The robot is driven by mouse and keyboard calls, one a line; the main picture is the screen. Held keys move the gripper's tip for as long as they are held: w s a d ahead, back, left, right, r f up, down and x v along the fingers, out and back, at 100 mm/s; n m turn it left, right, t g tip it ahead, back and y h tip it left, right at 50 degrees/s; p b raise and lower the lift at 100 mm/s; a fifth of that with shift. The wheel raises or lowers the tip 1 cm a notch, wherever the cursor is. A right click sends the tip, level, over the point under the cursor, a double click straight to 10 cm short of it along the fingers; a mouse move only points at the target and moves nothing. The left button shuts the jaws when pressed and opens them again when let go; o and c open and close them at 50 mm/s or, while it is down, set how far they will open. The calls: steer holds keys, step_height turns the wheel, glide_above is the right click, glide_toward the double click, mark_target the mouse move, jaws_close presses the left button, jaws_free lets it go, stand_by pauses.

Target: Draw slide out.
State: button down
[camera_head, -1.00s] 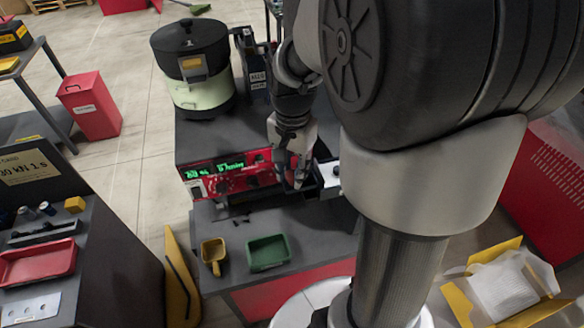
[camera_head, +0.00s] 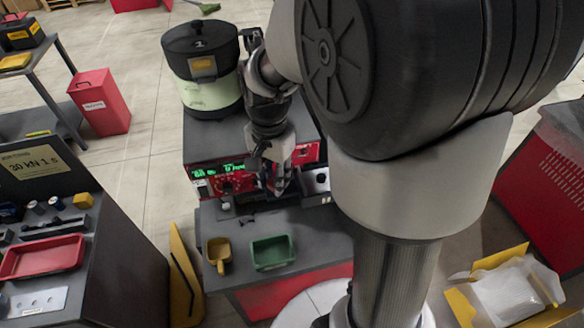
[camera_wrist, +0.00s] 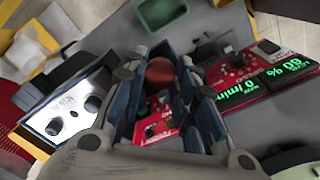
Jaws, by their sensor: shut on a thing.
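My gripper (camera_head: 279,184) is at the front of the red control unit (camera_head: 232,182), left of a small pale box (camera_head: 316,180). In the wrist view my gripper (camera_wrist: 160,76) has its two dark blue-grey fingers around a round dull-red knob (camera_wrist: 160,71), and it is shut on it. I take this knob to be the slide's handle. The slide's body is mostly hidden behind the fingers, so how far out it stands cannot be told. The wrist view also shows the unit's red face with green digits (camera_wrist: 273,78).
A green tray (camera_head: 272,252) and a yellow scoop (camera_head: 218,254) lie on the grey ledge in front. A pale panel with two black knobs (camera_wrist: 72,104) is close beside the fingers.

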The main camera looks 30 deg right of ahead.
steer(key=w+a+p, duration=0.2)
steer(key=w+a, duration=0.1)
steer(key=a, duration=1)
steer(key=shift+w, duration=0.35)
steer(key=c, duration=1.3)
jaws_free()
steer(key=shift+a, duration=0.2)
steer(key=shift+o, duration=0.3)
steer(key=shift+d, duration=0.1)
steer(key=shift+r, duration=0.1)
step_height(320, 180, up, 12)
